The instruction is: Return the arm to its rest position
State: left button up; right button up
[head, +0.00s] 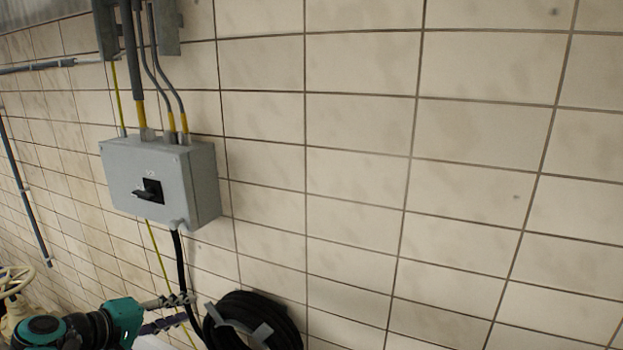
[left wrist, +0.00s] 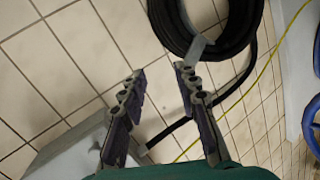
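My left arm (head: 75,328), teal and black, comes in at the lower left of the head view. My left gripper (head: 186,310) points right, below the grey switch box and just left of the black coil. In the left wrist view its two fingers (left wrist: 160,73) stand apart with nothing between them, so it is open and empty. My right arm and right gripper do not show in either view.
A grey switch box (head: 158,183) with a black rotary handle (head: 150,190) is on the tiled wall (head: 420,180). A coiled black hose (head: 238,333) hangs below it, close to the gripper. A cream handwheel (head: 14,281) is at the left edge. The wall right of the box is bare.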

pick_arm(q)
jog(key=s+d+f+m+g+y+b, duration=0.1)
jog(key=s+f+b, duration=0.4)
jog(key=f, duration=0.7)
jog(key=s+d+f+m+g+y+b, duration=0.1)
jog(key=s+d+f+m+y+b, duration=0.2)
jog(key=f, duration=0.9)
jog(key=s+d+f+m+g+y+b, duration=0.1)
jog(key=s+d+f+m+b, duration=0.4)
jog(key=f+b, duration=0.5)
notch_tip(320, 180, down, 2)
jog(key=s+d+y, duration=0.1)
jog(key=s, duration=0.1)
jog(key=shift+s+d+f+m+g, duration=0.2)
jog(key=shift+s+d+m+g, duration=0.1)
jog(key=shift+g, duration=0.1)
